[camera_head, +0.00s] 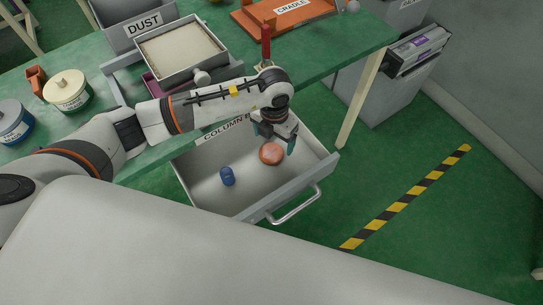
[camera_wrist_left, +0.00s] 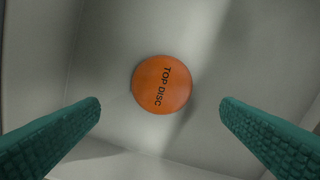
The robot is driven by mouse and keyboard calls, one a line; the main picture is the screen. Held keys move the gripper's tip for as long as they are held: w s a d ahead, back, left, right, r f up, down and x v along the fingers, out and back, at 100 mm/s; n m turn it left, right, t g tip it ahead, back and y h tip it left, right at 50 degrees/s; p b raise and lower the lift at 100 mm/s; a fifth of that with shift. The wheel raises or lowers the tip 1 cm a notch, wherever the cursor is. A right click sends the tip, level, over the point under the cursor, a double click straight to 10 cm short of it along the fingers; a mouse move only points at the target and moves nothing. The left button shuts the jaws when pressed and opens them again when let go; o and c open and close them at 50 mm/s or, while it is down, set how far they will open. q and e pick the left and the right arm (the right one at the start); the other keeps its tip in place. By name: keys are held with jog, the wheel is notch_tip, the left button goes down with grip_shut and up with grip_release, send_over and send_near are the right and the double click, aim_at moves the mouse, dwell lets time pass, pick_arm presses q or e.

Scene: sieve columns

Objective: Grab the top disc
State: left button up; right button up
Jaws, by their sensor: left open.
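The top disc (camera_head: 271,154) is a round orange disc in the open drawer labelled "COLUMN B..." (camera_head: 207,196). In the left wrist view the disc (camera_wrist_left: 161,84) lies flat on the pale drawer floor, with "TOP DISC" printed on it. My left gripper (camera_head: 279,146) is open above the disc, inside the drawer's outline. Its two green fingers (camera_wrist_left: 160,112) show on either side of the disc in the left wrist view, apart from it. My right gripper is in neither view.
A small blue object (camera_head: 227,176) stands in the drawer left of the disc. The drawer handle (camera_head: 295,206) faces the front. Above is the green table (camera_head: 327,55) with a "DUST" bin (camera_head: 143,24), a sieve tray (camera_head: 181,50), a cradle (camera_head: 287,14) and jars.

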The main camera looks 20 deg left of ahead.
aim_at(272, 152)
pick_arm(q)
jog(key=shift+f, duration=0.4)
notch_tip(272, 152, down, 4)
jog(key=b, duration=0.3)
jog(key=shift+s+a+r, duration=0.15)
jog(key=shift+f, duration=0.35)
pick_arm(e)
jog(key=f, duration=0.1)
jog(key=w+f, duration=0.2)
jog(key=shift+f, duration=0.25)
pick_arm(q)
jog(key=shift+r, duration=0.1)
jog(key=shift+c, duration=0.2)
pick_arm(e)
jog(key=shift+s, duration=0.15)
pick_arm(q)
jog(key=c, duration=1)
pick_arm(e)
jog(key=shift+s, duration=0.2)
